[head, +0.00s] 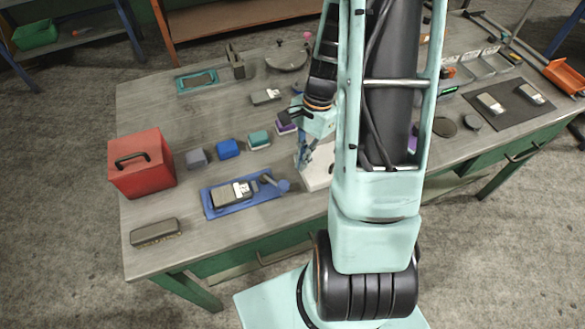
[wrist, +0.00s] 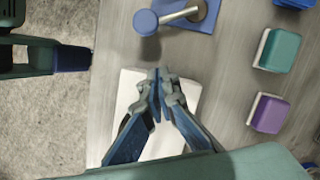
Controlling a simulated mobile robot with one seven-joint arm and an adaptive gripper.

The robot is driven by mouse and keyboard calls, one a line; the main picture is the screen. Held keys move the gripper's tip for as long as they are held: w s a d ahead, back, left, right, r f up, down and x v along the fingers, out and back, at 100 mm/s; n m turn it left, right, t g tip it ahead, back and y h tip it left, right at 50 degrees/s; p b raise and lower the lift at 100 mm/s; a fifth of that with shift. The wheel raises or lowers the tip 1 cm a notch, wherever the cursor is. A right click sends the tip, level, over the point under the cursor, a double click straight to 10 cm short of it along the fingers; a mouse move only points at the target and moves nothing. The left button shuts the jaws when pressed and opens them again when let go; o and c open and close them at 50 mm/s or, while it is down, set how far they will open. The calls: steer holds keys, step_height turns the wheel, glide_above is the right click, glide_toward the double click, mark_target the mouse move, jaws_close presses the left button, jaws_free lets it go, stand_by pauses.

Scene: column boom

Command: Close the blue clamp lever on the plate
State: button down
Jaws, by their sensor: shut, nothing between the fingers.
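The blue plate (head: 213,207) lies near the front edge of the workbench, with a grey device (head: 232,192) on it. The clamp lever's blue knob (head: 283,185) sticks out past the plate's right end. In the wrist view the round knob (wrist: 145,22) and its metal rod (wrist: 180,14) show at the top, by a corner of the plate (wrist: 209,14). My gripper (wrist: 160,78) is shut and empty, apart from the knob and over a white block (wrist: 130,92).
Grey, blue and teal blocks (head: 258,139) stand in a row behind the plate. A red box (head: 142,165) stands at the left and a dark case (head: 154,232) at the front left. Teal (wrist: 281,49) and purple blocks (wrist: 269,114) are right of my gripper in the wrist view.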

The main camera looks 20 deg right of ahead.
mark_target(274, 182)
steer(key=shift+s+a+f+p, duration=0.1)
steer(key=shift+s+a, duration=0.15)
steer(key=shift+a, duration=0.35)
steer(key=shift+s+a+p, duration=0.15)
steer(key=shift+s+a, duration=0.15)
steer(key=shift+a, duration=0.25)
steer(key=shift+s+a+f+p, duration=0.1)
steer(key=shift+s+a, duration=0.15)
steer(key=shift+a, duration=0.35)
